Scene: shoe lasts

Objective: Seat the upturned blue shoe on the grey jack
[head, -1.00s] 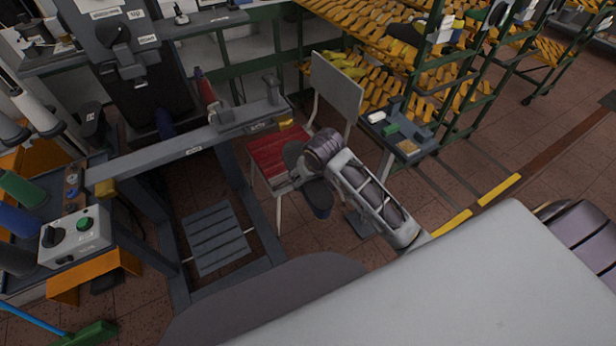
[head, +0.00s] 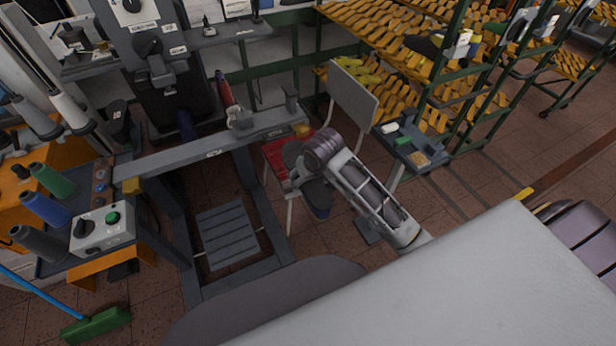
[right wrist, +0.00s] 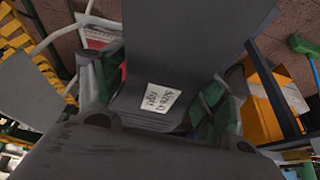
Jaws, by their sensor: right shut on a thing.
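My right gripper (head: 292,160) is at the end of the arm coming in from the lower right. It is shut on a dark blue-grey shoe (head: 317,198), whose flat side hangs below the wrist. In the right wrist view the shoe (right wrist: 190,45) shows as a dark surface with a white label, between the green-padded fingers (right wrist: 148,95). My left gripper is out of view.
A red-seated chair (head: 276,160) stands behind my right gripper. A small parts cart (head: 420,150) and racks of yellow lasts (head: 400,30) are to the right. A control box (head: 102,230) and thread cones are at the left. A slatted pedal (head: 227,236) lies below the beam.

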